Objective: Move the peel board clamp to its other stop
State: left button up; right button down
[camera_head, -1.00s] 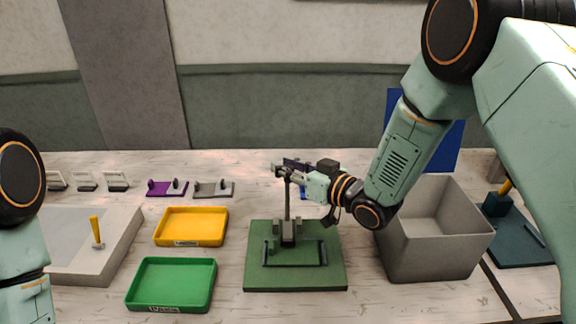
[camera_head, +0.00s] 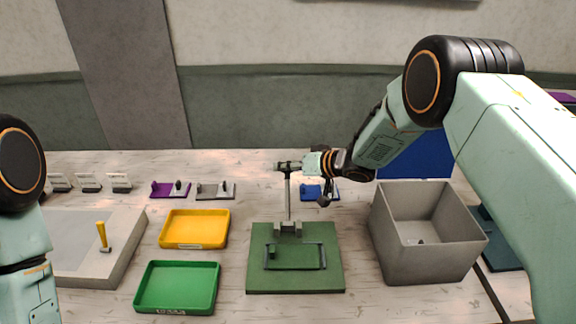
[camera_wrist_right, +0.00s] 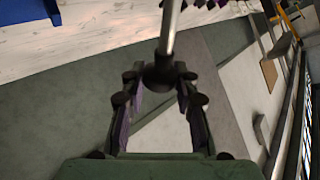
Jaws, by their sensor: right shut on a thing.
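The peel board (camera_head: 258,281) is a green square plate standing in the middle of the table. Its clamp has a grey hinge block (camera_head: 288,229) at the back and a dark rectangular frame (camera_head: 322,257) that lies on the plate. A thin grey lever (camera_head: 288,200) stands upright from the hinge. My right gripper (camera_head: 289,166) is shut on the lever's top end. In the right wrist view the dark knob (camera_wrist_right: 160,76) of the lever sits between the fingertips. My left gripper is out of view; only part of its arm shows.
A yellow tray (camera_head: 196,245) and a green tray (camera_head: 178,308) stand left of the board. A grey bin (camera_head: 421,262) stands close on its right. Small purple, grey and blue (camera_head: 311,192) pieces lie behind. A pale box with a yellow handle (camera_head: 102,234) is at left.

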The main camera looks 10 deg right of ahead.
jog(key=shift+w+f, duration=0.25)
jog(key=shift+f, duration=0.5)
jog(key=shift+s+b, duration=0.1)
jog(key=shift+b, duration=0.2)
jog(key=shift+f, duration=0.15)
jog(key=c, duration=1.4)
grip_release()
jog(key=o, duration=0.4)
jog(key=shift+w, duration=0.35)
jog(key=shift+s+r, duration=0.15)
jog(key=shift+r, duration=0.15)
jog(key=shift+v, duration=5.9)
